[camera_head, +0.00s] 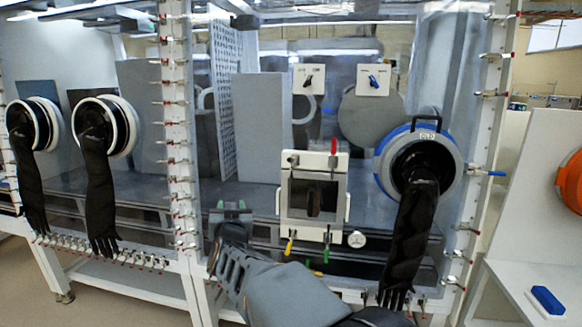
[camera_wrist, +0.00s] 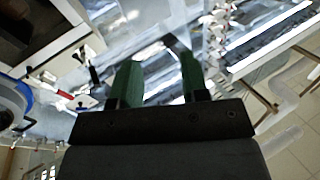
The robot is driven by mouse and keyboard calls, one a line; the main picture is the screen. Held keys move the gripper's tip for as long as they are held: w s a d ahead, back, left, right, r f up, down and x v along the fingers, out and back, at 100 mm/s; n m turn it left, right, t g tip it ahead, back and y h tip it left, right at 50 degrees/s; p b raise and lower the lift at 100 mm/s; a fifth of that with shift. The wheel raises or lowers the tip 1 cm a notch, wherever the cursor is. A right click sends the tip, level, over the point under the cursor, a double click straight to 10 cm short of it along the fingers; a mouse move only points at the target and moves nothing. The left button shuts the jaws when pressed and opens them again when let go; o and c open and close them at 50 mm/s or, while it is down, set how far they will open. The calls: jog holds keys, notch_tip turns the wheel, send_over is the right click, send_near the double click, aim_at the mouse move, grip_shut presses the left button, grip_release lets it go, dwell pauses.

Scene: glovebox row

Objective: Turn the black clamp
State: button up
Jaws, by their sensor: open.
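A white square port frame (camera_head: 314,200) on the glovebox front has small coloured handles at its corners. A black one (camera_head: 293,159) at its upper left looks like the black clamp. A red handle (camera_head: 333,148) stands at its upper right, a yellow one (camera_head: 290,243) at its lower left. My gripper (camera_head: 231,206) is left of the port frame and lower than the black handle, apart from it. Its green fingers are open and empty, also in the wrist view (camera_wrist: 158,80). There, a dark handle (camera_wrist: 82,56) and a red one (camera_wrist: 65,95) show left of the fingers; which clamp the dark one is, I cannot tell.
A blue-rimmed glove port (camera_head: 451,162) with a hanging black glove (camera_head: 412,240) is to the right. Posts with several small clamps (camera_head: 179,120) border the window. Two more gloves (camera_head: 98,195) hang at left. An orange-ringed white panel (camera_head: 530,200) stands far right.

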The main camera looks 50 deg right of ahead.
aim_at(290, 160)
jog(key=s+d+r+m+g+h, duration=0.3)
jog(key=s+d+m+g+h, duration=0.3)
jog(key=d+h, duration=0.4)
jog(key=shift+m, duration=0.6)
jog(key=p+x, duration=0.2)
jog(key=x, duration=1)
jog(key=shift+w+a+r, duration=0.15)
jog(key=shift+r, duration=0.05)
jog(key=shift+p+x, duration=0.35)
jog(key=shift+x, duration=0.45)
jog(key=shift+c, duration=0.2)
grip_shut()
